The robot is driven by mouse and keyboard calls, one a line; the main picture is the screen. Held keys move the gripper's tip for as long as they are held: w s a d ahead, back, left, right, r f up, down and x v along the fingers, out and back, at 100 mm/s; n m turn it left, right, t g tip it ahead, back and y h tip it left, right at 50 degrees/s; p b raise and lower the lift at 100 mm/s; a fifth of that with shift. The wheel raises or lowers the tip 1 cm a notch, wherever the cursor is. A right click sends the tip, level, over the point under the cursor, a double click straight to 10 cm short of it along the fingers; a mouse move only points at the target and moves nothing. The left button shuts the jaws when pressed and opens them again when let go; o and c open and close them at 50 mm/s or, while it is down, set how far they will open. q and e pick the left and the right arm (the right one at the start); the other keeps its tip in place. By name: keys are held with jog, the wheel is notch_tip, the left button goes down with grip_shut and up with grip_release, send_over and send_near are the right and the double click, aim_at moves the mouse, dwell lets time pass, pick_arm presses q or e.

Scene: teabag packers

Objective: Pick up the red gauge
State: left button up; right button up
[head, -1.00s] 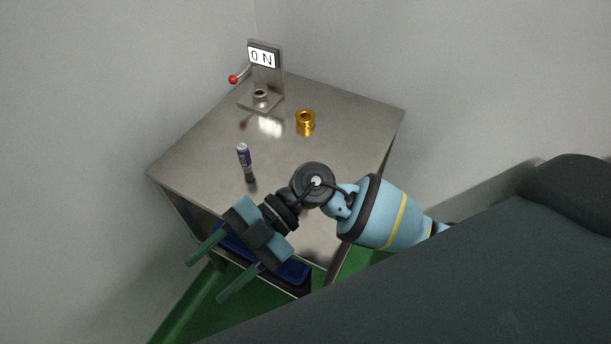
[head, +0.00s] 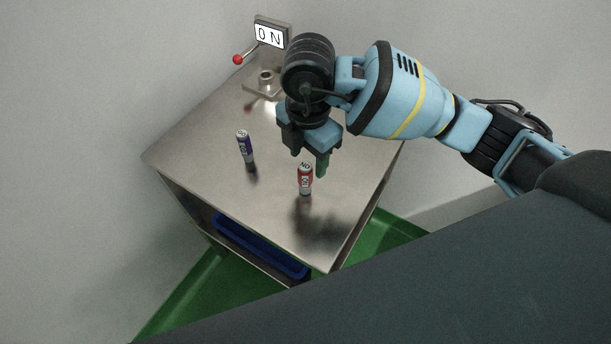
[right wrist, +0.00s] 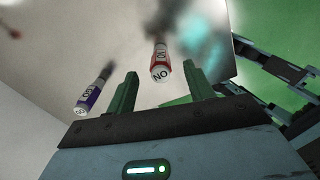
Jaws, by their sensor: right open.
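The red gauge (head: 305,180) is a small red and white cylinder standing upright on the steel table. My right gripper (head: 308,160) is open and points down, just behind and above the red gauge in the head view. In the right wrist view the red gauge (right wrist: 161,63) shows between the two green fingers, towards their tips, with a gap on both sides. Nothing is held. My left gripper is not in view.
A purple and white gauge (head: 245,147) stands on the table (head: 210,165) to the left of the red one. A metal stand with an "ON" display (head: 270,36) and a red-knobbed lever (head: 238,59) is at the back. A blue tray (head: 262,247) sits under the tabletop.

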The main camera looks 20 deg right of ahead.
aim_at(305, 165)
jog(key=shift+s+a+f, duration=0.1)
jog(key=shift+a+f, duration=0.05)
jog(key=shift+f, duration=1.65)
jog(key=shift+a+f, duration=0.1)
jog(key=shift+f, duration=1.7)
jog(key=c, duration=1.1)
jog(key=shift+r, duration=0.15)
jog(key=shift+r, duration=0.45)
notch_tip(305, 165, up, 2)
jog(key=shift+r, duration=0.2)
jog(key=s, duration=0.5)
jog(key=s+d+r, duration=0.1)
jog(key=s, duration=0.4)
jog(key=s+d, duration=0.1)
jog(key=s, duration=0.5)
jog(key=shift+d+r, duration=0.1)
jog(key=shift+r, duration=0.15)
